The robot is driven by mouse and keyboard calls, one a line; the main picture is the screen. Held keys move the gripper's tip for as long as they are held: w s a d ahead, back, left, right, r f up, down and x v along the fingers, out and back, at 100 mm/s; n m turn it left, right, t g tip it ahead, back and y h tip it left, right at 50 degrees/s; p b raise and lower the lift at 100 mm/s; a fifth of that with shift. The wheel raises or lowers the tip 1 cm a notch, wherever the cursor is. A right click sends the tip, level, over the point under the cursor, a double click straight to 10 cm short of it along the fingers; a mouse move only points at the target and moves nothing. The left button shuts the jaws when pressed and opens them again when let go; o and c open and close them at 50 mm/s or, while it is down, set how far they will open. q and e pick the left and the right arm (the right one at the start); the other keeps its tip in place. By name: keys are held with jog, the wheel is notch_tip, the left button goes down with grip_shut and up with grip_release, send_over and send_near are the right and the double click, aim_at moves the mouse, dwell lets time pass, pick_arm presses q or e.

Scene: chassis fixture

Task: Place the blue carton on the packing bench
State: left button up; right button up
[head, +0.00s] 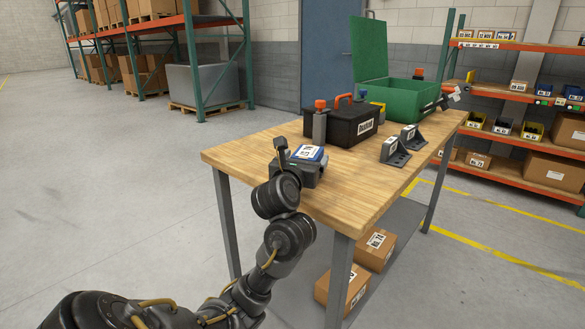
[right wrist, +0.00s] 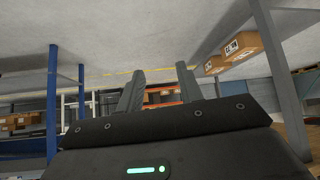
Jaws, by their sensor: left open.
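The blue carton (head: 309,152), with a white label on top, is at the near left part of the wooden packing bench (head: 235,153). My left gripper (head: 297,160) is open at the carton, its body hiding the carton's lower near side. I cannot tell whether the fingers touch it. My right gripper (right wrist: 160,72) shows in the right wrist view with its two fingers apart and nothing between them. It is not in the head view.
A black toolbox (head: 340,124), a grey bottle with an orange cap (head: 320,124), two grey brackets (head: 398,148) and an open green case (head: 398,93) stand farther back on the bench. Cardboard boxes (head: 375,250) sit on the lower shelf. The bench's front right top is clear.

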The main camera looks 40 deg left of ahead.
pick_arm(q)
jog(key=p+v, duration=0.3)
jog(key=shift+s+d+r, duration=0.15)
jog(key=shift+s+r, duration=0.05)
jog(key=shift+s, duration=0.1)
pick_arm(e)
jog(key=s+d+f+m+g+h, duration=0.1)
jog(key=s+d+f+g+h, duration=0.1)
jog(key=s+d+f+g, duration=0.4)
pick_arm(q)
jog(key=p+v, duration=0.2)
jog(key=v, duration=0.1)
jog(key=shift+p, duration=0.3)
jog(key=shift+f+p+v, duration=0.2)
jog(key=shift+p+v, duration=1.15)
jog(key=shift+p, duration=0.75)
pick_arm(e)
notch_tip(320, 180, down, 15)
jog(key=s+a, duration=0.1)
jog(key=s, duration=0.1)
jog(key=shift+s, duration=0.25)
